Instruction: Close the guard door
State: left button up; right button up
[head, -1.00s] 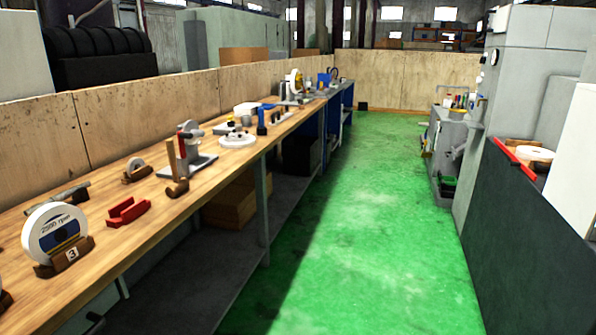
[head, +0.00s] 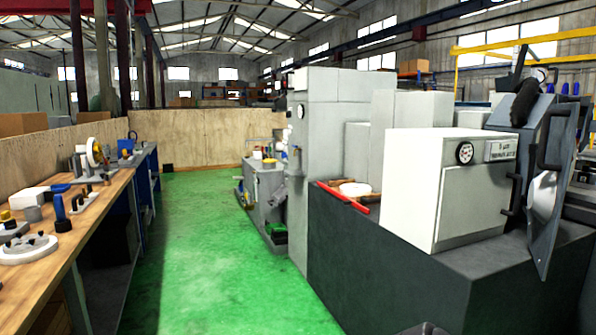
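A dark grey panel with a black handle (head: 554,180), which looks like the guard door, stands at the far right of the head view, at the end of the grinder bench. It appears swung out from the machine, seen at a steep angle. A pale round shape shows at its lower part. How far it is open I cannot tell. Neither of my grippers can be made out. A small dark shape at the bottom edge is too cut off to identify.
A white cabinet (head: 438,190) with a dial stands on the dark machine base (head: 400,275), left of the panel. The wooden workbench (head: 85,230) is at left. The green floor (head: 200,240) between is clear.

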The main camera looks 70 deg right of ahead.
aim_at(546, 194)
jog(key=i+z, duration=0.1)
jog(key=z, duration=3.6)
jog(key=i+j+z, duration=0.2)
jog(key=i+j, duration=0.35)
jog(key=i, duration=0.3)
jog(key=i+j+z, duration=0.2)
jog(key=i+j, duration=0.5)
jog(key=i, duration=0.15)
